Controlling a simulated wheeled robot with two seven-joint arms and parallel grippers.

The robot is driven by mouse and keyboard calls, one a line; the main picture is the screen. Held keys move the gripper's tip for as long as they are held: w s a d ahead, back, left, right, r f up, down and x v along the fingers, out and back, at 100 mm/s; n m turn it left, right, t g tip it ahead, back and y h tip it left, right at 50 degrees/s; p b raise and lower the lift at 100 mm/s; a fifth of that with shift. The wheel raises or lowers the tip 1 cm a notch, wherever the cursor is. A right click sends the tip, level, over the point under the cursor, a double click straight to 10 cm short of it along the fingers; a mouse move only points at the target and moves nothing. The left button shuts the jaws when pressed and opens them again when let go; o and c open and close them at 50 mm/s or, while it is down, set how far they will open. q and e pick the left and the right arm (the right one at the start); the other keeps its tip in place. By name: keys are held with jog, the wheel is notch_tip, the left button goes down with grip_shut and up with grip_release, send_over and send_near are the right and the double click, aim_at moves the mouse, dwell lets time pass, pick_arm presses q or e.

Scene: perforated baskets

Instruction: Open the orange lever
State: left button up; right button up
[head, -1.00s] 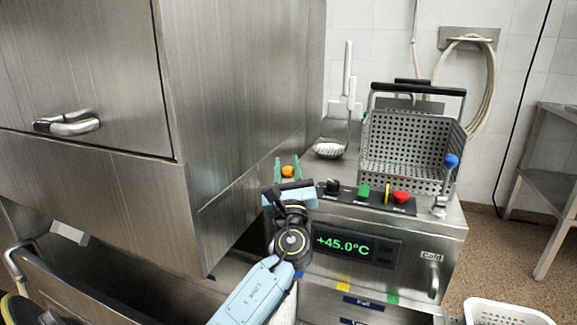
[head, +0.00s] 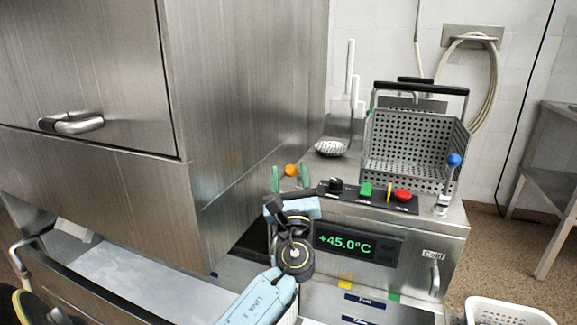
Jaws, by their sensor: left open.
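The orange lever's round knob (head: 291,170) shows at the left end of the fryer's top, beside the large steel cabinet. My left gripper (head: 291,178) is open, with its green fingers on either side of the orange knob. Whether the fingers touch the knob cannot be told. The lever's stem is hidden behind my gripper and wrist. My right gripper is not in view.
A perforated basket (head: 415,145) stands on the fryer (head: 452,235), near a blue-knobbed lever (head: 453,160). The steel cabinet (head: 245,110) stands close on the left.

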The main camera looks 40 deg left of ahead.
pick_arm(q)
jog(key=v, duration=1)
jog(key=shift+s+d+p, duration=0.2)
jog(key=shift+d+p, duration=0.05)
jog(key=shift+p, duration=0.2)
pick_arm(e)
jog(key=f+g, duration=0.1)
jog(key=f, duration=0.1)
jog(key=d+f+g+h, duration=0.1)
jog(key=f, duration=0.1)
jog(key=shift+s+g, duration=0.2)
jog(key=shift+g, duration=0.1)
pick_arm(q)
jog(key=shift+f, duration=0.15)
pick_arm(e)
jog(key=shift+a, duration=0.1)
